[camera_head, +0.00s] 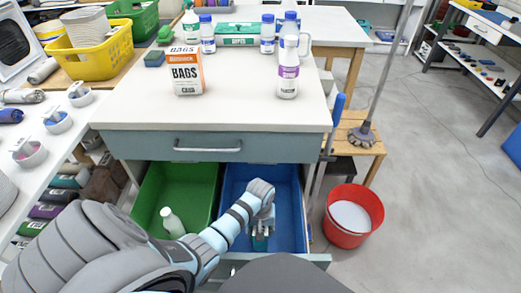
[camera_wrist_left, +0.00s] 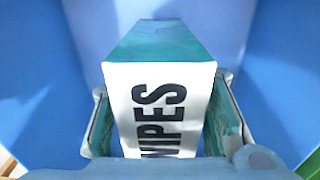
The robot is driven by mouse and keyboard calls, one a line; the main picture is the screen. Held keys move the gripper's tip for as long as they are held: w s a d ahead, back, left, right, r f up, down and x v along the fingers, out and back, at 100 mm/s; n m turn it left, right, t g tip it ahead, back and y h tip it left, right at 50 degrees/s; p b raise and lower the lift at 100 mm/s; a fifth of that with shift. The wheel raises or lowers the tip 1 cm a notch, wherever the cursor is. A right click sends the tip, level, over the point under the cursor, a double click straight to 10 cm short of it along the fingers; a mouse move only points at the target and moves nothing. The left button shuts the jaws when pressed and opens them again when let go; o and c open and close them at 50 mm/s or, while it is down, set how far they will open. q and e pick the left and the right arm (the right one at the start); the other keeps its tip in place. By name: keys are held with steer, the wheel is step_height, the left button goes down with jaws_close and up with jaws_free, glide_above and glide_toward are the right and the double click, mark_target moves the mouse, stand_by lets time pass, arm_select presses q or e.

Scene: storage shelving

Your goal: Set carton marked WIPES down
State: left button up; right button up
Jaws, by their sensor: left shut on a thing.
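The carton marked WIPES (camera_wrist_left: 160,108), white with teal sides, fills the middle of the left wrist view. My left gripper (camera_wrist_left: 162,125) is shut on it, with one finger along each side. In the head view my left gripper (camera_head: 263,226) reaches down into the blue bin (camera_head: 289,195) in the open drawer. The carton (camera_head: 260,243) shows there as a small teal patch below the gripper. Blue walls surround it in the wrist view. I cannot tell whether its base touches the bin floor. My right gripper is not in view.
A green bin (camera_head: 180,185) beside it holds a white bottle (camera_head: 172,222). On the worktop (camera_head: 235,100) stand a BAGS carton (camera_head: 186,71), a purple-labelled bottle (camera_head: 288,75) and a green-and-white carton (camera_head: 238,40). A red bucket (camera_head: 353,235) stands right of the drawer.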

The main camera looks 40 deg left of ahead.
arm_select(q)
step_height(320, 180, down, 2)
steer(key=shift+f+b, duration=0.2)
steer(key=shift+b, duration=0.2)
steer(key=shift+r, duration=0.15)
steer(key=shift+c, duration=0.4)
steer(key=o, duration=1.1)
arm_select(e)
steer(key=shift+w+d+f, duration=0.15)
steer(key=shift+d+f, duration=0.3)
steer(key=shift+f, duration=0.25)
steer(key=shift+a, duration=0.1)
